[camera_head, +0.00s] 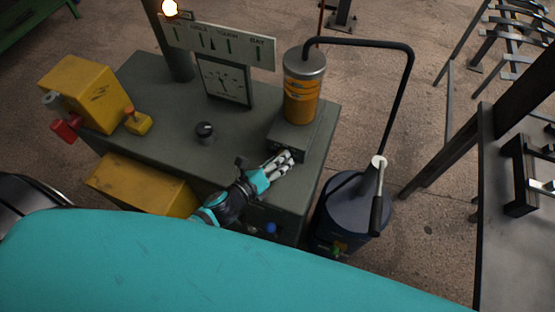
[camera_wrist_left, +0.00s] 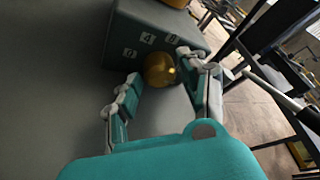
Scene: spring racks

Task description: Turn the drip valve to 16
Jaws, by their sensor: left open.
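The drip valve shows in the left wrist view as a round brass knob (camera_wrist_left: 160,69) on the front face of a dark grey-green block with small pale number plates (camera_wrist_left: 148,38). The numbers are too small to read. My left gripper (camera_wrist_left: 168,88) is open, with one finger on each side of the knob; I cannot tell whether they touch it. In the head view my left gripper (camera_head: 284,161) reaches the front of the block (camera_head: 293,137) under the orange oil cup (camera_head: 302,88), and the knob is hidden there. My right gripper is not in view.
A dark blue drum (camera_head: 352,207) with a bent hose stands right of the bench. A dark rack (camera_head: 500,190) stands far right.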

